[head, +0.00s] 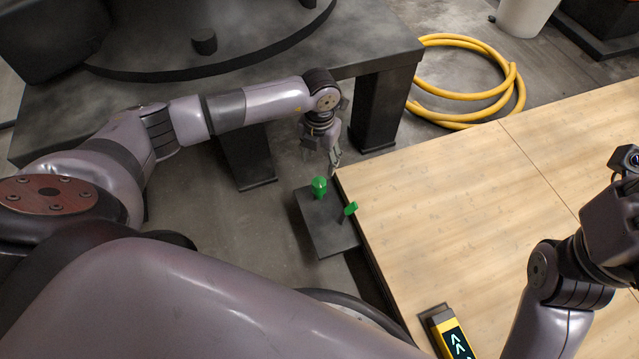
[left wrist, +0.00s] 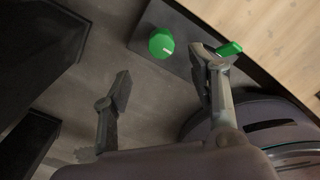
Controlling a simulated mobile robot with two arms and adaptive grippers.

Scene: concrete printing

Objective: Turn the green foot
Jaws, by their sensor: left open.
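A green knob-shaped foot (head: 319,187) stands on a dark plate (head: 322,238) beside the wooden platform. A second, smaller green piece (head: 350,209), like a lever or tab, sits on the same plate near the platform edge. My left gripper (head: 335,165) is just above and behind the plate, apart from the green knob. In the left wrist view, the green knob (left wrist: 161,43) shows a pale mark on its face, beyond the gap between the two open fingers. The green tab (left wrist: 229,48) there is partly behind the right finger. My right gripper (head: 626,165) is only partly in view at the right edge.
The wooden platform (head: 480,190) fills the right side, its edge close to the plate. A dark table (head: 375,45) with legs stands behind my left arm. A yellow hose (head: 470,122) lies coiled on the floor. A yellow device with arrows (head: 452,335) lies on the platform's front edge.

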